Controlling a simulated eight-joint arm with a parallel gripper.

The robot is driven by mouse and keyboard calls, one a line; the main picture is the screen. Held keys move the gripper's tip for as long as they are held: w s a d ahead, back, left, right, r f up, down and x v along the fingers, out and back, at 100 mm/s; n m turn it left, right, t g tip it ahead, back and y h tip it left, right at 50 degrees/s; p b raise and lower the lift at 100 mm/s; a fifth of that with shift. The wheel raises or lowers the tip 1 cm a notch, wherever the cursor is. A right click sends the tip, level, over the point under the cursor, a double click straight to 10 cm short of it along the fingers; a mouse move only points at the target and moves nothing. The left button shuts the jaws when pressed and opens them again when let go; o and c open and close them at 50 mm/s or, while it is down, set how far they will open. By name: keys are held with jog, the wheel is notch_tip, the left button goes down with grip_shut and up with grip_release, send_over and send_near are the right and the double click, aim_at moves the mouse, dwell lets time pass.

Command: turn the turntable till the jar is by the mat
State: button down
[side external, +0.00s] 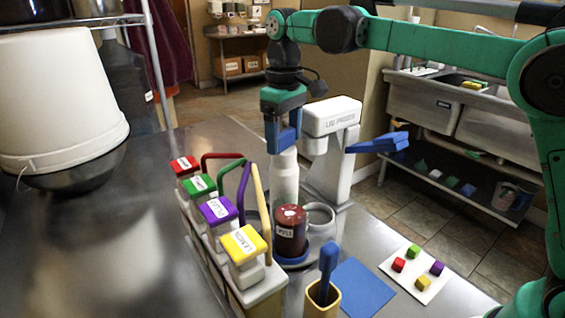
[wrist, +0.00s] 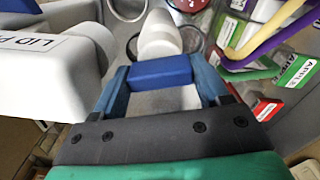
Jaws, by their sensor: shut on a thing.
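The jar (side external: 291,236), dark red with a pale label, stands in a round holder at the front of the turntable (side external: 296,261). The blue mat (side external: 368,287) lies on the counter to its front right, apart from the jar. Empty ring holders (side external: 321,214) sit around a white central post (side external: 285,178). My gripper (side external: 283,148) points down over the post. In the wrist view its fingers close on a blue block (wrist: 161,70), apparently the handle atop the post (wrist: 160,35). The jar's red top (wrist: 187,4) is partly cut off there.
The white lid press (side external: 330,125) with a blue lever (side external: 378,143) stands close behind right. A rack of labelled bins (side external: 232,255) with coloured handles is at left. A yellow cup (side external: 320,302) with a blue tool and a white board (side external: 418,274) with coloured cubes are in front.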

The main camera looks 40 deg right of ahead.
jog(key=shift+n, duration=2.7)
grip_release()
jog(key=shift+r, duration=2.85)
